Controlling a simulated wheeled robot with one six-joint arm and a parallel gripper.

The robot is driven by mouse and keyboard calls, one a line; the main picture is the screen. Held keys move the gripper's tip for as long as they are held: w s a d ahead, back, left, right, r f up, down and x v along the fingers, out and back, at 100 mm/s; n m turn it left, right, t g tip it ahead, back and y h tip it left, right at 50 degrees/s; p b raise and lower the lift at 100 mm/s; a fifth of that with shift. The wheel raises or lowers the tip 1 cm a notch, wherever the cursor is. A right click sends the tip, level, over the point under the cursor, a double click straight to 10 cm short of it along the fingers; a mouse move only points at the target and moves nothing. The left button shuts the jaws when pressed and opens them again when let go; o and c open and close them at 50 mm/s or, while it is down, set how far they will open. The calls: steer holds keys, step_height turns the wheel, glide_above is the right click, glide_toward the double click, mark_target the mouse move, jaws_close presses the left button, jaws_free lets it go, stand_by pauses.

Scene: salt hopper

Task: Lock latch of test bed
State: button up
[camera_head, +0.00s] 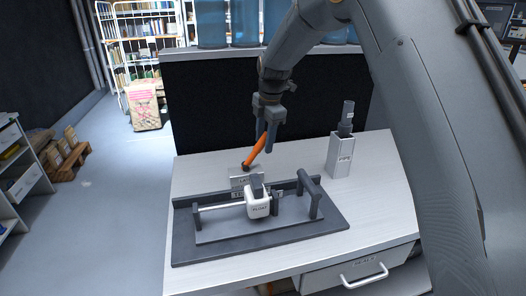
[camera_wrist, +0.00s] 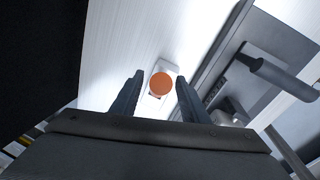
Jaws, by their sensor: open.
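The test bed (camera_head: 330,222) is a dark grey base on the white worktop, with a rail, a white block (camera_head: 258,207) and a dark handle (camera_head: 312,190) at its right. An orange lever (camera_head: 257,152), apparently the latch, rises tilted to the upper right from a small mount behind the bed. My gripper (camera_head: 265,137) points down at the lever's upper end, with its fingers open. In the wrist view, the lever's round orange end (camera_wrist: 161,85) shows end-on between the two fingertips, with gaps on both sides. I cannot tell how deep it sits between them.
A pale box (camera_head: 341,157) with a dark device in it stands at the right of the worktop. A black panel (camera_head: 200,105) rises behind. A drawer with a handle (camera_head: 364,275) is below the front edge. The worktop left of the lever is clear.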

steer(key=shift+s+d+r+b, duration=0.1)
steer(key=shift+s+r+b, duration=0.05)
steer(key=shift+r, duration=0.55)
steer(key=shift+s+r+b, duration=0.1)
steer(key=shift+r+b, duration=0.05)
steer(key=shift+r, duration=0.55)
